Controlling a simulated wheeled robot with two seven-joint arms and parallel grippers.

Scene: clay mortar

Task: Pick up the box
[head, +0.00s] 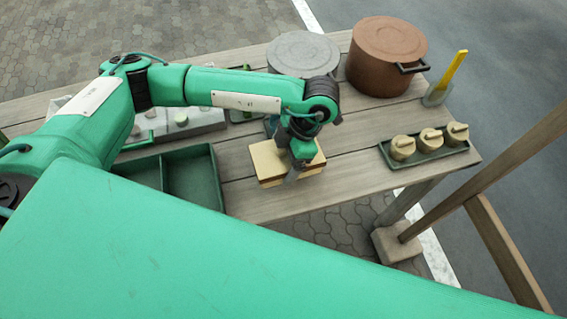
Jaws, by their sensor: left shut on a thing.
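A pale yellow-tan box (266,161) is at the middle of the wooden table (350,176), near its front edge. My left gripper (293,176) comes down over the box from above and is shut on it, with the box showing on both sides of the gripper. The fingertips are partly hidden by the gripper body. I cannot tell whether the box touches the table. My right gripper is not in view.
A green divided tray (190,178) lies left of the box. A grey pot (303,52) and a brown pot (384,58) stand behind. A green tray (437,156) with three lidded jars is at right, below a yellow-handled tool (452,70). Bare table lies between box and jars.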

